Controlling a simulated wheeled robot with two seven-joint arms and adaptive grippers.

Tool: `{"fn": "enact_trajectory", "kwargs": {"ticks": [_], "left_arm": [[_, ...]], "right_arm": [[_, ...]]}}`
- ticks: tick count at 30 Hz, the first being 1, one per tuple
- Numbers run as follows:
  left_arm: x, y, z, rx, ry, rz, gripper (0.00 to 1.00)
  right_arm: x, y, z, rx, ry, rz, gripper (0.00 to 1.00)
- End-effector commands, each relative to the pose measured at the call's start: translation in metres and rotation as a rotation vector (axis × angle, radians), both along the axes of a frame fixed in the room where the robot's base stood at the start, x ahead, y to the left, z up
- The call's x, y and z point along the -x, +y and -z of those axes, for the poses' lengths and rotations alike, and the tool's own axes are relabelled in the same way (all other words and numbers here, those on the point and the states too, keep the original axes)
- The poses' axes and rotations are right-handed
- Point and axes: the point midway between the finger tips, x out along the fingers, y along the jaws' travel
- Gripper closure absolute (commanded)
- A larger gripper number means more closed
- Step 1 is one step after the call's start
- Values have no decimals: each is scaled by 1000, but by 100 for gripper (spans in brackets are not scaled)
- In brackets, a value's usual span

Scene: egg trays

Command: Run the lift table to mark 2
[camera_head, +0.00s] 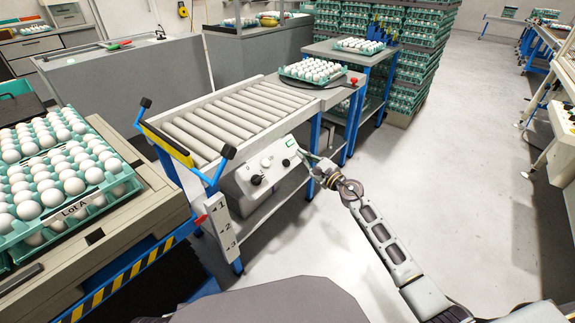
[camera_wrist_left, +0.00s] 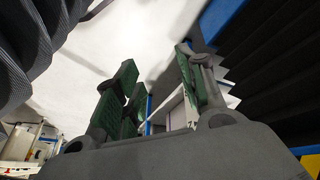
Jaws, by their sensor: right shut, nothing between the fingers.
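The lift table (camera_head: 152,218) stands at the left, with a black-and-yellow striped edge and stacked egg trays marked Lot A (camera_head: 75,210) on top. A white plate with marks 1, 2 and 3 (camera_head: 222,226) stands at its right corner. A red pointer (camera_head: 200,220) sits beside the plate's upper half; its exact mark is unclear. A control box (camera_head: 268,168) with black knobs and a green-framed panel hangs under the roller conveyor. My right gripper (camera_head: 307,158) is shut and empty at the box's right end; contact is unclear. My left gripper (camera_wrist_left: 157,88) is open and empty.
The roller conveyor (camera_head: 225,118) is empty, with an egg tray (camera_head: 313,71) on the round plate at its far end. A blue-yellow bracket (camera_head: 166,144) stands at its near end. Stacked green egg trays (camera_head: 420,45) stand behind. The floor at right is clear.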

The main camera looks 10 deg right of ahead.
Motion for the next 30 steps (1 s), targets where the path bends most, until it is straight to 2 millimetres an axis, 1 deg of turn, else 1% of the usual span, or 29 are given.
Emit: {"fn": "enact_trajectory", "kwargs": {"ticks": [1,3,24,30], "left_arm": [[2,-2,12,8,2,-1,60],[2,-4,19,17,-5,-2,60],[-4,-19,78,113,-94,-34,60],[-5,-22,92,136,-115,-46,60]], "right_arm": [[-2,2,4,-1,0,0,100],[-5,4,8,-2,1,0,100],[-32,25,38,-1,0,0,100],[-37,29,44,-2,1,0,100]]}}
